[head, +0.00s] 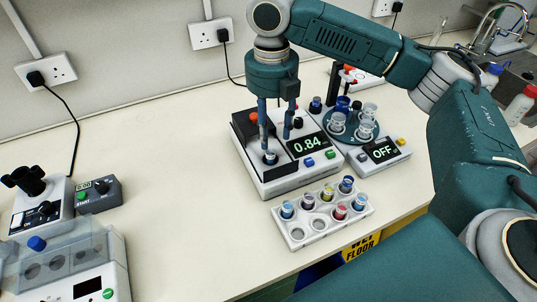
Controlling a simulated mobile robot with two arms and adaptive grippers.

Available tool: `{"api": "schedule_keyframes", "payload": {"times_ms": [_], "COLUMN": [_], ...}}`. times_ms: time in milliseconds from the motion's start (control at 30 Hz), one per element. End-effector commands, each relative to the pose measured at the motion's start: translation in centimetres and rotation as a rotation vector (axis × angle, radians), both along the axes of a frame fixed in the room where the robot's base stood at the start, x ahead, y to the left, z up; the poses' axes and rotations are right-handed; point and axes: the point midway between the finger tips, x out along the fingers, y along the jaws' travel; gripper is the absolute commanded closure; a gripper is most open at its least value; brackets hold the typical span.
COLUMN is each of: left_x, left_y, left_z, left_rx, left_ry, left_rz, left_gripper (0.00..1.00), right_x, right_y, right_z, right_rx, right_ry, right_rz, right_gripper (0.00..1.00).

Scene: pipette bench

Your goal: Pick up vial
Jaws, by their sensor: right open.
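My right gripper (277,143) points down over a white instrument (290,178) whose display reads 0.84. Its two fingers are spread apart. A small vial (270,158) stands in the instrument's top, right by the left finger's tip; whether they touch I cannot tell. A white rack (298,245) in front holds several small vials, among them a blue one (287,210), a red one (340,212) and a yellow one (327,194). The rack's two front-left holes look empty. My left gripper is not in view.
A second instrument reading OFF (382,152) stands to the right, with a round carousel of clear vessels (366,129) behind it. A microscope-like device (40,205), a small control box (98,195) and a lidded machine (75,265) stand at left. The bench between (180,190) is clear.

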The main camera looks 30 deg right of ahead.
Motion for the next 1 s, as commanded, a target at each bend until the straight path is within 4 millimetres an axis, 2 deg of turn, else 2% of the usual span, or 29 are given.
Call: {"api": "schedule_keyframes", "payload": {"times_ms": [100,267,533,833,867,1000], "left_x": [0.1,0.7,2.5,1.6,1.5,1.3], "left_y": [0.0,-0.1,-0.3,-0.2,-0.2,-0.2], "left_z": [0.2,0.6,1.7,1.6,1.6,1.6], "left_rx": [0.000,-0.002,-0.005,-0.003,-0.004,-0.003], "left_ry": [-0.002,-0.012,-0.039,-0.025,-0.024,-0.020], "left_rz": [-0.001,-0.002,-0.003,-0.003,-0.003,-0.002], "left_gripper": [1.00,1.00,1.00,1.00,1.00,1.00], "right_x": [0.0,-0.1,-0.3,-0.2,-0.2,-0.2], "right_y": [0.0,0.1,0.3,0.3,0.3,0.3], "right_z": [-1.3,-2.4,-6.2,-7.0,-7.0,-6.9], "right_rx": [0.000,0.000,0.000,0.000,0.000,0.000], "right_ry": [0.001,0.000,0.001,-0.001,-0.001,-0.001], "right_rz": [0.001,0.001,0.000,0.001,0.001,0.001], "right_gripper": [0.59,0.59,0.59,0.59,0.61,0.89]}}
